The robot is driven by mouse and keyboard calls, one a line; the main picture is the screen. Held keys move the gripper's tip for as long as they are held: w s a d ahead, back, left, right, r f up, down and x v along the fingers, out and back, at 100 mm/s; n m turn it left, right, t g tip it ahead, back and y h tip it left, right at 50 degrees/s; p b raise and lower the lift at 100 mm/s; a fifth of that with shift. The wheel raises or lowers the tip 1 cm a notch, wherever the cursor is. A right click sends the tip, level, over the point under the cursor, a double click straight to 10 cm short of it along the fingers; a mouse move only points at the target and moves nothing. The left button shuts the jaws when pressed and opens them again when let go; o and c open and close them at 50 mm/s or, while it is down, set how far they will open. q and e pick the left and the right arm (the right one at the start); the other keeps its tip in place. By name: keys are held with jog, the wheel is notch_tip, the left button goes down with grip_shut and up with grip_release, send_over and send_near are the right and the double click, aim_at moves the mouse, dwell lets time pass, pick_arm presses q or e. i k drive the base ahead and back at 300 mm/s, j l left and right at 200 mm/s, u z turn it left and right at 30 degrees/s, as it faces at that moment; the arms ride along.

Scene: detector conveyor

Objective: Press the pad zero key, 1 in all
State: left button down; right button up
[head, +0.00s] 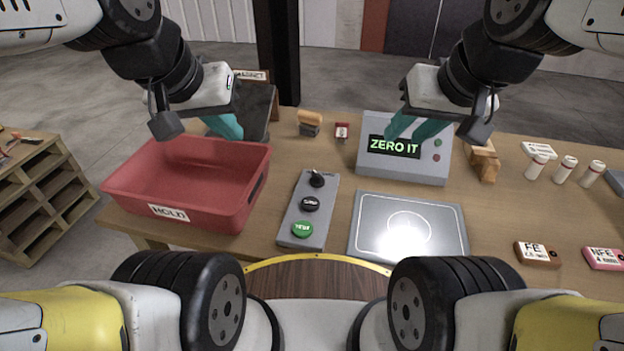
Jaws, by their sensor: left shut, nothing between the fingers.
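A grey control box (317,198) stands mid-table with a green key (302,229) at its near end, a black key (309,204) behind that, and a black lever (317,179) at the far end. The key labels are too small to read surely. A grey display unit (447,163) reads "ZERO IT" in green. A flat pad (440,232) with a circle outline lies in front of it, bare. My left gripper (228,128) is shut and empty above the red bin's far right side. My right gripper (409,133) is open and empty, in front of the display.
Small brown (538,255) and pink (603,259) blocks lie at the right. Several white cylinders (565,168) and a wooden block (485,160) stand behind. Bare table lies between the bin and control box.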

aim_at(309, 204)
jog(key=k+j+z, duration=0.3)
jog(key=z, duration=0.15)
jog(key=k+j+z, duration=0.1)
jog(key=k+z, duration=0.35)
jog(key=k, duration=0.1)
